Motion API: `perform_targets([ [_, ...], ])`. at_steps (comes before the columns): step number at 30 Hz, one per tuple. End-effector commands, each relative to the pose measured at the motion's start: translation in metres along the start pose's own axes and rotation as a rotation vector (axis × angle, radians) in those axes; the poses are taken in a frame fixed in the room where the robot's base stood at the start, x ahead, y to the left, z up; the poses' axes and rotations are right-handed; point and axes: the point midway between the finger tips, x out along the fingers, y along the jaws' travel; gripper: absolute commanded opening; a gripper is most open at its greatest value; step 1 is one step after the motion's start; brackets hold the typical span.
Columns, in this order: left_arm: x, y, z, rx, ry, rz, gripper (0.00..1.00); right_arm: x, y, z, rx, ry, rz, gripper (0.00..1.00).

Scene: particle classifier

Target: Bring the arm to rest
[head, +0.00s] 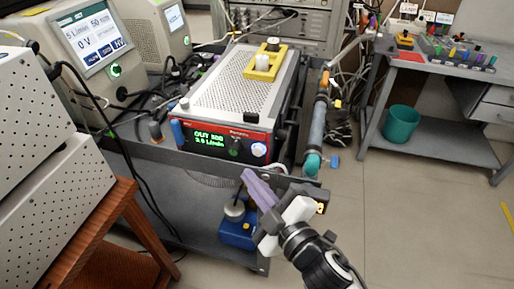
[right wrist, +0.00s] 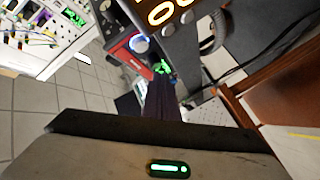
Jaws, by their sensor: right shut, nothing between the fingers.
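My right gripper (head: 257,187) shows in the head view in front of the cart's front edge, with its arm coming in from the bottom right. Its purple fingers are together with nothing between them, and they point up and left. The dark fingers also show in the right wrist view (right wrist: 161,103), partly in shadow. The gripper appears apart from the red-fronted instrument (head: 222,141), whose green display is lit. My left gripper is not in view.
The cart (head: 180,157) carries the instrument, with a yellow holder (head: 264,63) on top. A blue device (head: 237,233) stands on its lower shelf. A wooden stand (head: 105,205) is at left. A teal bin (head: 401,124) stands under the right bench. Floor (head: 410,220) at right is clear.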

Motion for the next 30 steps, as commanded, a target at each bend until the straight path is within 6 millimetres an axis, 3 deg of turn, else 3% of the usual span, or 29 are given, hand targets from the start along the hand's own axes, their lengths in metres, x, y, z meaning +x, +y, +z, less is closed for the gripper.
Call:
perform_targets([
  [7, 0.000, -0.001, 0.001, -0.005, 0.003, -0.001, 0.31, 0.000, 0.000, 0.000, 0.000, 0.000, 0.000, 0.00],
  [11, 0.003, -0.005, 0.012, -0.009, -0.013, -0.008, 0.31, -0.019, -0.027, 0.042, 0.162, -0.113, -0.042, 0.00],
  [15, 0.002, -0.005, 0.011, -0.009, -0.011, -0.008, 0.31, -0.068, -0.075, 0.112, 0.451, -0.321, -0.092, 0.00],
  [18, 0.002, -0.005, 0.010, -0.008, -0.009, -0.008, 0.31, -0.114, -0.111, 0.154, 0.648, -0.472, -0.109, 0.00],
  [21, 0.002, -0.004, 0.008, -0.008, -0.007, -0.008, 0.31, -0.158, -0.140, 0.184, 0.804, -0.598, -0.110, 0.00],
  [25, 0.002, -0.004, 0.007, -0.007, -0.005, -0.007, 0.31, -0.202, -0.165, 0.207, 0.938, -0.713, -0.102, 0.00],
  [30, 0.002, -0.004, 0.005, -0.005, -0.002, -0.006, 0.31, -0.224, -0.176, 0.217, 1.001, -0.769, -0.093, 0.00],
])
